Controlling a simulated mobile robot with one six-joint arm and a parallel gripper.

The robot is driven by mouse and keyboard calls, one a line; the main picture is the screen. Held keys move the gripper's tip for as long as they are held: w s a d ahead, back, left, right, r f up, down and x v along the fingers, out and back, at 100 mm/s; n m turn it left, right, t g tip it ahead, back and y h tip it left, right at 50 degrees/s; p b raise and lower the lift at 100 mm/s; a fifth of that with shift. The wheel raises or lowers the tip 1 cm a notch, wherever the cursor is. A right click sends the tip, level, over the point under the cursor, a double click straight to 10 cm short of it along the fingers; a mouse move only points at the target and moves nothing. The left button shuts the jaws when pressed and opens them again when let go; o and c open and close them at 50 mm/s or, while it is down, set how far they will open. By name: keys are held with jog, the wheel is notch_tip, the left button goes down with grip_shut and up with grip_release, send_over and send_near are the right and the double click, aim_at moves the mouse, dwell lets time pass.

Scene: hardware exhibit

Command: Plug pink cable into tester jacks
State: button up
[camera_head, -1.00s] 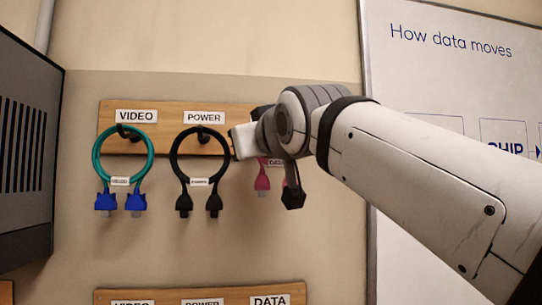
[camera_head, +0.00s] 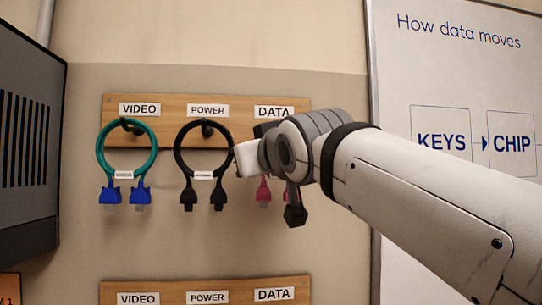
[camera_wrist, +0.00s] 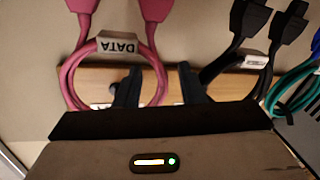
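The pink cable hangs as a loop below the DATA label, mostly hidden by my arm in the head view; a pink plug (camera_head: 264,190) shows below my gripper. In the wrist view, seen inverted, the pink cable (camera_wrist: 69,80) has a white DATA tag (camera_wrist: 117,46) and two pink plugs at the top edge. My gripper (camera_wrist: 158,85) is open, one finger over the loop's inside and the other outside it, with one strand showing between them. I cannot tell whether the fingers touch it. The tester jacks are not identifiable in view.
A teal video cable (camera_head: 101,164) and a black power cable (camera_head: 175,155) hang on the wooden board (camera_head: 170,104) left of my gripper. A second labelled board (camera_head: 235,285) is below. A dark vented box (camera_head: 25,130) stands at far left; a whiteboard (camera_head: 450,80) is at right.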

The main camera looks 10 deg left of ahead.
jog(key=b+v, duration=0.4)
jog(key=v, duration=0.4)
jog(key=w+d+f+m+g+h, duration=0.1)
jog(key=d+f+g+h, duration=0.15)
jog(key=f, duration=0.65)
jog(key=w+d+f+m+g+h, duration=0.15)
jog(key=d+f, duration=0.25)
jog(key=f, duration=0.5)
jog(key=w+d+f+m+g+h, duration=0.1)
jog(key=d+f+h, duration=0.15)
jog(key=f, duration=0.65)
jog(key=s+d+f+m+g, duration=0.2)
jog(key=s+d+f+g, duration=0.2)
jog(key=f, duration=0.9)
jog(key=s+d+f+m+g+h, duration=0.1)
jog(key=s+d+f+g, duration=0.3)
jog(key=s+f, duration=0.5)
notch_tip(320, 180, down, 5)
jog(key=d+m, duration=0.1)
jog(key=d, duration=0.1)
jog(key=shift+s+d+m, duration=0.25)
jog(key=shift+d+m, duration=0.1)
jog(key=shift+d, duration=0.05)
jog(key=shift+r, duration=0.1)
